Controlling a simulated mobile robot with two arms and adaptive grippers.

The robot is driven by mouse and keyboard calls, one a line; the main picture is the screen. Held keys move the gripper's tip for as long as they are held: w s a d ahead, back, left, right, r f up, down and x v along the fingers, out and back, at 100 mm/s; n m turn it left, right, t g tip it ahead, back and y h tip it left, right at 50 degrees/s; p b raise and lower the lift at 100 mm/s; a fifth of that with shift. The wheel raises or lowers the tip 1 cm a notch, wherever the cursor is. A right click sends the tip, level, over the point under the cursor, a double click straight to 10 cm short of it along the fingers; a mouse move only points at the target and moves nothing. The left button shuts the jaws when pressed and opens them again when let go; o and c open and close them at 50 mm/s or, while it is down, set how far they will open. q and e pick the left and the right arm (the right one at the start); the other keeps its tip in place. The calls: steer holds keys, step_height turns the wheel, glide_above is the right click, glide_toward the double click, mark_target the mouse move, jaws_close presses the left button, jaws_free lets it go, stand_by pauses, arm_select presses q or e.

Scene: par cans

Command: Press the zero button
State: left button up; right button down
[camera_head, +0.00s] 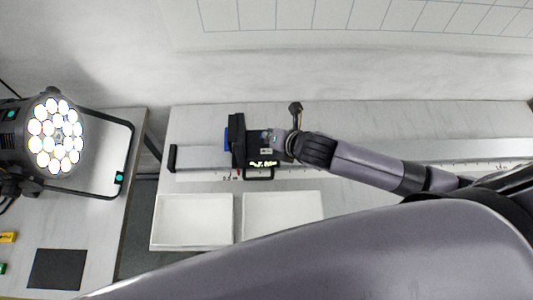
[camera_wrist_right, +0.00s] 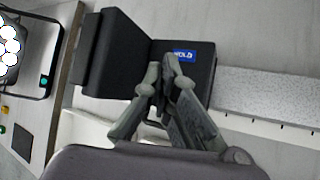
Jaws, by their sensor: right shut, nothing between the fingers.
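A black box-shaped device (camera_head: 238,150) with a small yellow-green lit display (camera_head: 263,164) sits on a long pale rail on the table. In the right wrist view the device (camera_wrist_right: 120,55) shows a blue label (camera_wrist_right: 185,56) with white lettering. My right gripper (camera_head: 280,141) is over the right part of the device. I cannot pick out a zero button; the gripper covers part of the face. My left gripper is not in view.
Two white trays (camera_head: 157,238) (camera_head: 318,209) stand in front of the rail. A lit par can (camera_head: 27,140) with a black bracket stands on a separate table at left, near a dark flat square (camera_head: 57,269). The rail (camera_head: 450,147) runs to the right.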

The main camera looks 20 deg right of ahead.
mark_target(269, 150)
step_height(269, 150, down, 3)
steer(key=shift+w+f+b, duration=0.1)
steer(key=shift+f+b, duration=0.1)
steer(key=shift+b, duration=0.4)
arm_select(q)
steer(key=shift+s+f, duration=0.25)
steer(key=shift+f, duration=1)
arm_select(e)
steer(key=shift+f, duration=0.1)
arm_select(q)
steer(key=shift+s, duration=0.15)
arm_select(e)
steer(key=shift+f, duration=0.1)
steer(key=shift+f, duration=0.35)
steer(key=shift+f, duration=0.4)
steer(key=shift+r, duration=0.1)
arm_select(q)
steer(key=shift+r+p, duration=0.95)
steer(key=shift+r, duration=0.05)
arm_select(e)
steer(key=shift+r, duration=0.75)
